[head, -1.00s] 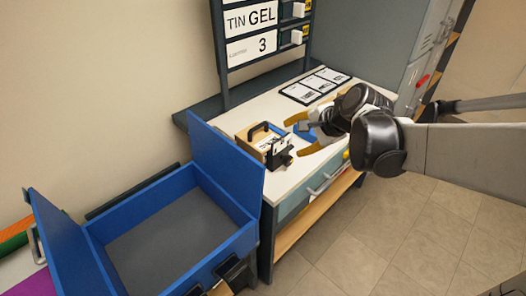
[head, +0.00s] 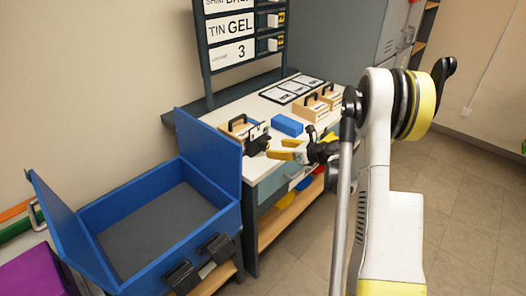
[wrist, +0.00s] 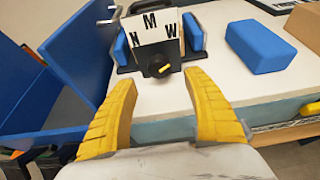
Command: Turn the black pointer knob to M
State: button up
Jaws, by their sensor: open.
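The black pointer knob (wrist: 158,62) with a yellow mark sits low on a white dial plate (wrist: 150,30) in the wrist view. The plate carries N at left, M at top and W at right. I cannot tell clearly which letter the pointer faces. The dial plate also shows in the head view (head: 257,132), at the bench's front left. My gripper (wrist: 158,77) is open, its yellow fingers apart, with the knob ahead between them and not touched. In the head view my gripper (head: 275,148) is in front of the dial.
A blue block (wrist: 260,45) lies on the white bench (head: 262,172), right of the dial. Wooden boxes with black handles (head: 308,110) stand behind it. A large open blue case (head: 225,222) stands left of the bench. A sign rack (head: 205,72) rises behind.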

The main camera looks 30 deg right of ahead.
aim_at(267, 147)
jog(key=b+x, duration=0.2)
jog(key=x, duration=0.5)
jog(key=shift+w+a+f, duration=0.1)
jog(key=shift+w+f, duration=0.05)
jog(key=shift+w, duration=0.05)
jog(key=c, duration=1.2)
